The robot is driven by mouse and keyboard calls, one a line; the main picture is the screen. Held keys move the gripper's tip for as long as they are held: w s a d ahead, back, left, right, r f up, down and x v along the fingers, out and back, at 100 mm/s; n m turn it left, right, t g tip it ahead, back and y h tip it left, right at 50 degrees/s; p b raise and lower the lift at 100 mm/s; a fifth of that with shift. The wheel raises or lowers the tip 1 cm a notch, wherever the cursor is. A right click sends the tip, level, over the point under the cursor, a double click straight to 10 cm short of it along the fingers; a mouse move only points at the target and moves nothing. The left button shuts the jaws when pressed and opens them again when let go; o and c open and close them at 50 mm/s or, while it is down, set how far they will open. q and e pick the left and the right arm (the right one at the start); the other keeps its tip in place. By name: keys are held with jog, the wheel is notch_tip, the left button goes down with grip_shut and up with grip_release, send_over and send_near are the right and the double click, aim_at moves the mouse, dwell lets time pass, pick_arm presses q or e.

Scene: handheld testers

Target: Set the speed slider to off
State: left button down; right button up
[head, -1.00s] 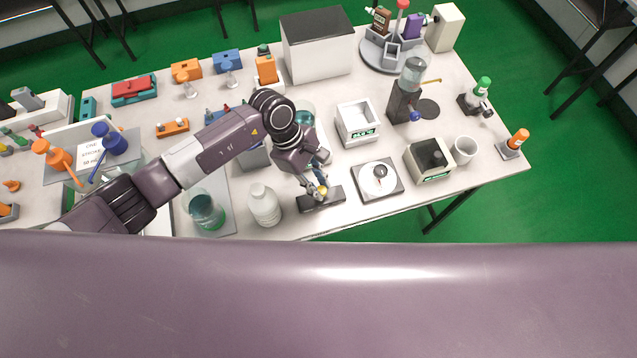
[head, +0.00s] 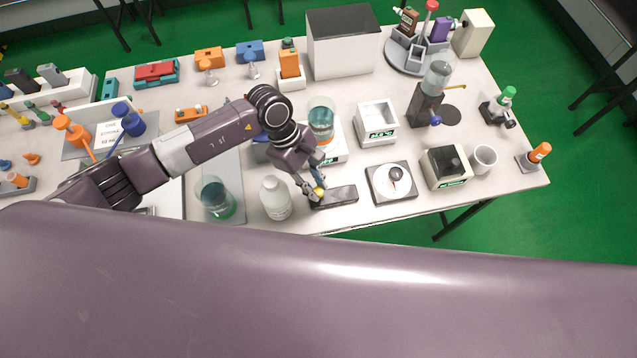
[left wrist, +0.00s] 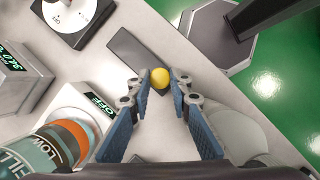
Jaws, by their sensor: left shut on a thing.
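The speed slider is a dark, low bar (head: 342,195) near the table's front edge, with a yellow knob (head: 319,192) towards its left end in the head view. My left gripper (head: 316,193) reaches down over that end and is shut on the yellow knob. In the left wrist view the knob (left wrist: 160,77) sits between the fingertips of my left gripper (left wrist: 160,86), and the bar (left wrist: 132,50) runs off towards the upper left. Part of the bar near the fingers is hidden. My right gripper is not in view.
A white bottle (head: 275,200) stands close left of the slider. A dial box (head: 391,184) is to its right. Behind it, a beaker (head: 321,122) stands on a white device, whose lit display (left wrist: 97,103) shows in the left wrist view. The front table edge is close.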

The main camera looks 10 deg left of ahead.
pick_arm(q)
jog(key=c, duration=1.8)
grip_release()
jog(key=shift+a, duration=0.2)
jog(key=shift+o, duration=0.3)
jog(key=shift+s, duration=0.1)
jog(key=shift+r, duration=0.1)
jog(key=shift+w+a+r, duration=0.1)
jog(key=shift+w+r, duration=0.1)
jog(key=shift+r, duration=0.1)
jog(key=v, duration=1.1)
jog(key=shift+s+a, duration=0.1)
